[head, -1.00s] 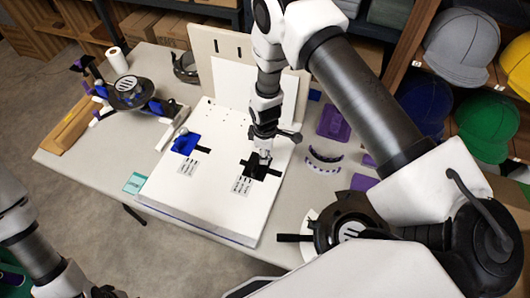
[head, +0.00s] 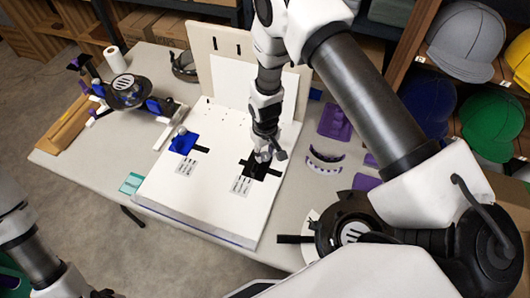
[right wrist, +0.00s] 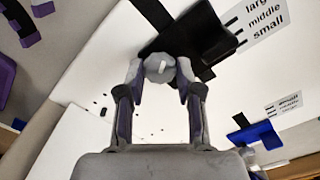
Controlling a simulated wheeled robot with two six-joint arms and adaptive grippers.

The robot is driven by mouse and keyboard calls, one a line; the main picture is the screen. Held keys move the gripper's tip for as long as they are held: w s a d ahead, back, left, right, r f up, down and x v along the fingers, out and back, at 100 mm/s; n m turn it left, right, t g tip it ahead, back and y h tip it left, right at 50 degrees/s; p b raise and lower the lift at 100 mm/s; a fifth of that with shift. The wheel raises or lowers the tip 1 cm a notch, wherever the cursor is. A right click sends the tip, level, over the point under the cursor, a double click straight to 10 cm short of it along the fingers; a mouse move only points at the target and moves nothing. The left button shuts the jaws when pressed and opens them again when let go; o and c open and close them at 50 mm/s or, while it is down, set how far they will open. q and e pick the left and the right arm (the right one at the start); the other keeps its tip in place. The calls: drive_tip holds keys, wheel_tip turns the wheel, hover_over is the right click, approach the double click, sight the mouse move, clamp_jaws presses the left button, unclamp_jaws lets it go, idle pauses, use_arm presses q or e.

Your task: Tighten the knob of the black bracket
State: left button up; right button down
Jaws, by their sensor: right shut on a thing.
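The black bracket (head: 249,171) lies on the white board (head: 200,190), and its dark plate and arm also show in the right wrist view (right wrist: 207,42). A grey round knob (right wrist: 160,67) with a pale mark sits on the bracket. My right gripper (head: 263,157) comes down from above onto the knob. In the right wrist view its two fingers (right wrist: 159,80) close on the knob from both sides. In the head view the gripper mostly hides the knob. My left arm is at the lower left, with only dark parts of its gripper (head: 104,293) at the bottom edge.
A blue bracket (head: 183,143) with its own knob sits left on the same board. Printed size labels lie before both brackets. An upright white panel (head: 245,80) stands behind. Purple parts (head: 335,122) lie to the right, a black-and-blue device (head: 128,92) to the left.

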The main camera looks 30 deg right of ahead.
sight(265, 155)
drive_tip(key=m, duration=0.5)
drive_tip(key=shift+s+f+m+b, duration=0.2)
drive_tip(key=shift+m+b, duration=0.1)
drive_tip(key=shift+m, duration=0.1)
idle(0.4)
drive_tip(key=c, duration=0.8)
unclamp_jaws()
drive_tip(key=shift+o, duration=0.2)
drive_tip(key=shift+w+r, duration=0.1)
drive_tip(key=shift+w, duration=0.05)
drive_tip(key=shift+r, duration=0.4)
wheel_tip(265, 155, up, 11)
